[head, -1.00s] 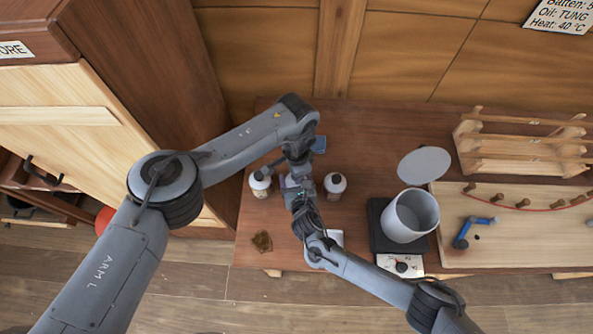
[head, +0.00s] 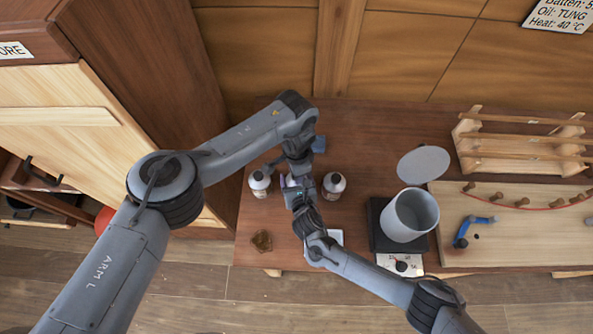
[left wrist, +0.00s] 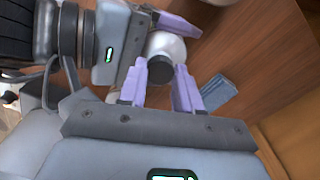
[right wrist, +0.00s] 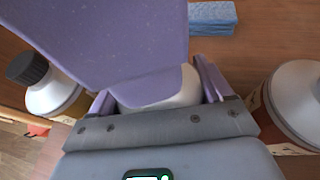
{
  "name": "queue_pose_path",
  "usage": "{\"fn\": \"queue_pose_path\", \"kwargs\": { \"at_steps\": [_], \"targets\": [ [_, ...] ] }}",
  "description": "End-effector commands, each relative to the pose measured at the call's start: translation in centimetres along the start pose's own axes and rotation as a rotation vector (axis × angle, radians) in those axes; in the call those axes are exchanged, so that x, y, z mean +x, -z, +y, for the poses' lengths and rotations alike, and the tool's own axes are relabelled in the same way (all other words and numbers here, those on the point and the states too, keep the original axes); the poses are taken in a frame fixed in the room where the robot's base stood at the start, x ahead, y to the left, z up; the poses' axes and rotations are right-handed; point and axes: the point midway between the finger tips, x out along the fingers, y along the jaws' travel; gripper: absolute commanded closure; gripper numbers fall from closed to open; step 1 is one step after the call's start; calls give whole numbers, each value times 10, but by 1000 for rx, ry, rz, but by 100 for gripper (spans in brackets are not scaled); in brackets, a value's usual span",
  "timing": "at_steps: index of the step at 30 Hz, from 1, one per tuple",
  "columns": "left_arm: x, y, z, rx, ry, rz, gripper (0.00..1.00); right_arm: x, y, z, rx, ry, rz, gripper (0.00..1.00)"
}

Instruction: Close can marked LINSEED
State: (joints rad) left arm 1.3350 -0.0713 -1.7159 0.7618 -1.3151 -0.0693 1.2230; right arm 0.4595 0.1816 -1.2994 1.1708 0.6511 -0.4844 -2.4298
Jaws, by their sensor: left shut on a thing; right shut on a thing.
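A white can (left wrist: 166,44) with a dark cap (left wrist: 160,73) stands between my two grippers. My left gripper (left wrist: 161,82) is shut on the cap from above. My right gripper (right wrist: 156,90) is shut on the can's body from the side; in its wrist view a large purple finger surface hides most of the can. No label can be read, so I cannot confirm which is LINSEED.
A blue block (head: 319,144) lies behind the cans. An amber item (head: 261,241) is at the front left. A grey pot (head: 412,216) stands on a black scale (head: 376,222) to the right. A round grey disc (head: 423,164) and a wooden rack (head: 520,150) are beyond it.

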Motion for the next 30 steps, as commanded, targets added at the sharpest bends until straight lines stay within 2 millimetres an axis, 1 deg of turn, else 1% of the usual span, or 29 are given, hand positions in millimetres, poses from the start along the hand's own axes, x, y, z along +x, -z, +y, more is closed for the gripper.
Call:
{"fn": "queue_pose_path", "kwargs": {
  "at_steps": [1,30],
  "targets": [
    [2,2,11,15,-22,-5,99,3,-5,-5,0,10,-5,76],
    [17,1,7,25,-21,1,99,3,-7,-2,3,5,-10,76]
  ]
}}
